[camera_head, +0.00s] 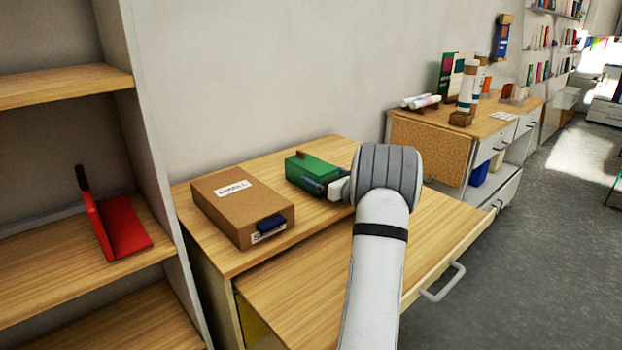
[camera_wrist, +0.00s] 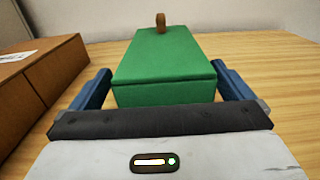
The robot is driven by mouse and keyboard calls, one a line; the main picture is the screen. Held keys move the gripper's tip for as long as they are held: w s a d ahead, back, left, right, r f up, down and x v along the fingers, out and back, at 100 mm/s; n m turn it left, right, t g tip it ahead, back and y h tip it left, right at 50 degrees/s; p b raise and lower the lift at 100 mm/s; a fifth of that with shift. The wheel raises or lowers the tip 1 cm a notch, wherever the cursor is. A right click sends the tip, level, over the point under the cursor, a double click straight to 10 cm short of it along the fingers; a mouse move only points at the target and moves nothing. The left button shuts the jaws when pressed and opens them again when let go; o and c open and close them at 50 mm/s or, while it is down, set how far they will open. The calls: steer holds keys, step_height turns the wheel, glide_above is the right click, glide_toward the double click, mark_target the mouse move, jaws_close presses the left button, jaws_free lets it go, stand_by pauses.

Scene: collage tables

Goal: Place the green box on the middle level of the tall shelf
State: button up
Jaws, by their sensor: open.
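The green box (camera_head: 312,170) lies on the wooden top of a low cabinet against the wall, with a small brown tab on its far end. In the wrist view the green box (camera_wrist: 165,68) has its near end between the two blue fingers of my gripper (camera_wrist: 165,92). My gripper (camera_head: 328,187) is open, one finger on each side of the box, with gaps that look small. The tall shelf (camera_head: 160,140) stands at the left. Its middle level (camera_head: 50,275) has a red bookend-like object (camera_head: 118,228) near its right side.
A brown cardboard box (camera_head: 240,205) with a white label sits left of the green box, and also shows in the wrist view (camera_wrist: 35,85). An open-looking drawer (camera_head: 330,270) sticks out in front. Another desk (camera_head: 430,145) with tubes and books stands at the back right.

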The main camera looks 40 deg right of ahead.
steer(key=shift+w+d, duration=0.1)
steer(key=shift+w, duration=1.45)
steer(key=c, duration=1.1)
